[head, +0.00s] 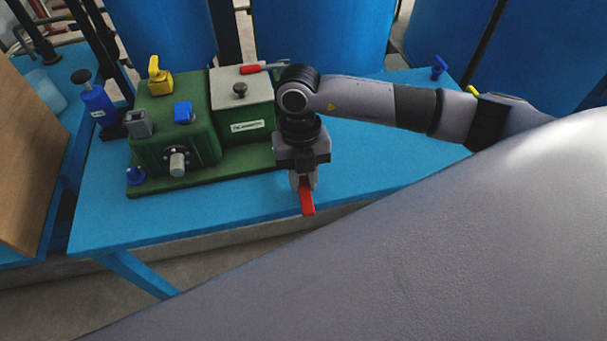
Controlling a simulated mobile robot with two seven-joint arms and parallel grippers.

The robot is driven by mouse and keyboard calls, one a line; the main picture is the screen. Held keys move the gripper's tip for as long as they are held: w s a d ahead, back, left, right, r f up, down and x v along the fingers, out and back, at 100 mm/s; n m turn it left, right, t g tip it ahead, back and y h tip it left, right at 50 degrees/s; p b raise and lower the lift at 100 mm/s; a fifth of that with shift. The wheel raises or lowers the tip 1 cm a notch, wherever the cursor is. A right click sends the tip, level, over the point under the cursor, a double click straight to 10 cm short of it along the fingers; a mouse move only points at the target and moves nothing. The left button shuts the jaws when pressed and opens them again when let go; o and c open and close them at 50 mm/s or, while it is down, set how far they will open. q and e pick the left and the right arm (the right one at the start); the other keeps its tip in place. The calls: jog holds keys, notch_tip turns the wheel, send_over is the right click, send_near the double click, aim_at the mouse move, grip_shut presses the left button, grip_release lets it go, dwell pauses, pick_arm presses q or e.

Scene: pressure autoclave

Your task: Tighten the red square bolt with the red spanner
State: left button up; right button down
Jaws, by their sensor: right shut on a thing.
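My right gripper (302,182) points down at the front edge of the blue table, right of the green machine (150,155). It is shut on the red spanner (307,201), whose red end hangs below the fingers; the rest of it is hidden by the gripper. I cannot make out the red square bolt. A red-handled part (254,69) lies on top of the machine's grey box, behind the gripper. My left gripper is not in view.
The blue table (230,203) has free room right of the machine. Yellow (158,80) and blue (183,112) parts stand on the machine. A blue bottle-like item (97,102) stands left of it. Large blue drums (325,35) stand behind. My grey arm fills the lower right.

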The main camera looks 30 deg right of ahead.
jog(key=shift+w+r+p, duration=0.1)
jog(key=shift+r+p, duration=1.7)
jog(key=shift+r, duration=0.7)
jog(key=shift+w+d, duration=0.1)
